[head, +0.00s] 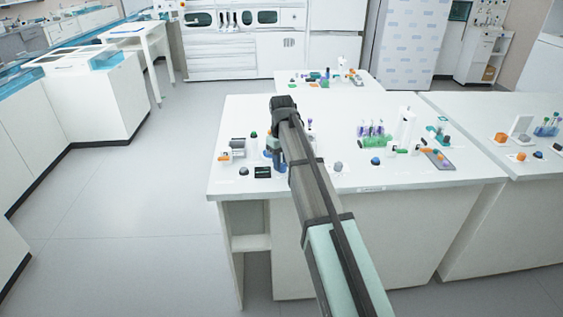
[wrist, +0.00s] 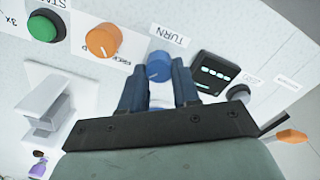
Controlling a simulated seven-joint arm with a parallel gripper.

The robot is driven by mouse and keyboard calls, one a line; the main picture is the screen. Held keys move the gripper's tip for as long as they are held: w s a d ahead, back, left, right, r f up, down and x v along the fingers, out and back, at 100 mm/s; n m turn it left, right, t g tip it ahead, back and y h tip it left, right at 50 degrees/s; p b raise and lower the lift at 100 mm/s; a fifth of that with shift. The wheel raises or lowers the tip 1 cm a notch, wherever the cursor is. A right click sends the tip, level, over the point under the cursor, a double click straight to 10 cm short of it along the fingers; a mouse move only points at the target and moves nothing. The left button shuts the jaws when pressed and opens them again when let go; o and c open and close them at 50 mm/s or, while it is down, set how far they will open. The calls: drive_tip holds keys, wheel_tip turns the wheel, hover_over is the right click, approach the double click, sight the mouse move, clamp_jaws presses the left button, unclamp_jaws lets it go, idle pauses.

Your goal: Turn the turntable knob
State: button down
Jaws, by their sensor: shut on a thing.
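The turntable knob (wrist: 159,65) is a round blue knob beside a label reading TURN, in the upper middle of the wrist view. My gripper (wrist: 158,78) has its two dark blue fingers on either side of the knob, shut on it. In the head view my gripper (head: 275,152) is down at the left part of the white bench, and my arm hides the knob there.
In the wrist view an orange knob (wrist: 103,40) and a green button (wrist: 45,26) lie left of the blue knob. A black display (wrist: 213,72) and a dark knob (wrist: 238,93) lie right. A tube rack (head: 372,138) stands further right on the bench (head: 440,178).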

drive_tip(key=shift+m, duration=0.8)
drive_tip(key=c, duration=0.8)
unclamp_jaws()
